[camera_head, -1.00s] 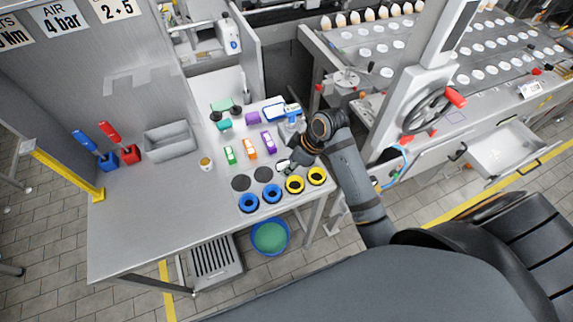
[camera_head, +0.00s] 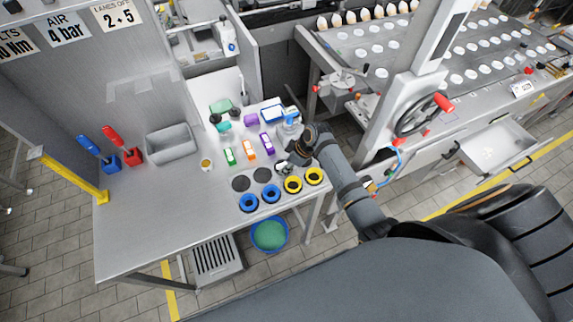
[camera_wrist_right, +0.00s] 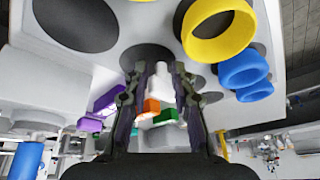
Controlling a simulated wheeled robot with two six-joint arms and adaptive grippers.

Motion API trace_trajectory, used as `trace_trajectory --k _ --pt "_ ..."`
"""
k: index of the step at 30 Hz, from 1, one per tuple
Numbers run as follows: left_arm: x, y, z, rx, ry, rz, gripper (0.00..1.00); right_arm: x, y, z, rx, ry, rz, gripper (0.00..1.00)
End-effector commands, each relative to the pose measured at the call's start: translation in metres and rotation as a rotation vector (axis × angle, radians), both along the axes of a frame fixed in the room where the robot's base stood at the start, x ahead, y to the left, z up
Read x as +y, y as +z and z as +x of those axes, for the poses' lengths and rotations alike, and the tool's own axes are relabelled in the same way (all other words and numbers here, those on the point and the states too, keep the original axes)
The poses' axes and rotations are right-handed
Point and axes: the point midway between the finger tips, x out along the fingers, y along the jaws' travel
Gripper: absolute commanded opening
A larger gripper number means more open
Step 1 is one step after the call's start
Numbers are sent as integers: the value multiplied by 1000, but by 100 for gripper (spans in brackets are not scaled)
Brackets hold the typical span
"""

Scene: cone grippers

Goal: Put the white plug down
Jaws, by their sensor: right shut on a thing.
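My right gripper (camera_head: 282,167) is over the right part of the steel table (camera_head: 150,225), just behind the yellow rings. In the right wrist view, my right gripper (camera_wrist_right: 163,80) is shut on the white plug (camera_wrist_right: 160,88), a pale stepped piece between the two dark fingers. A dark round disc (camera_wrist_right: 147,53) shows behind the fingertips; I cannot tell whether the plug touches anything there. In the head view the plug is small and mostly hidden by the gripper. My left gripper is not in view.
Two yellow rings (camera_head: 293,184), two blue rings (camera_head: 249,202) and dark discs (camera_head: 240,183) lie close to the gripper. Green (camera_head: 230,156), orange (camera_head: 249,149) and purple (camera_head: 266,143) blocks stand behind. A grey bin (camera_head: 171,143) sits further left. The table's front left is clear.

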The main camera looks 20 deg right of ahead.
Motion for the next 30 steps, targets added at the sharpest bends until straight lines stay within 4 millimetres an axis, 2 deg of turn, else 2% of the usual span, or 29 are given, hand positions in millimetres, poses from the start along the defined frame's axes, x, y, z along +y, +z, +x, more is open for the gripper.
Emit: trace_trajectory --k 4,5,9,20,23,30 --pt "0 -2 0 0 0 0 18 0 -4 0 1 -1 1 2" --pt "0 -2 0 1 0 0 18 0 -3 0 1 0 1 29" --pt "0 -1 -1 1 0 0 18 0 -3 0 1 -1 1 48" --pt "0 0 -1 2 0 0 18 -1 3 -1 -1 0 -1 48" --pt "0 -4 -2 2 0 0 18 -7 16 -4 -3 0 -1 48" --pt "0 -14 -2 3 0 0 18 -28 70 -17 -5 0 -5 48"
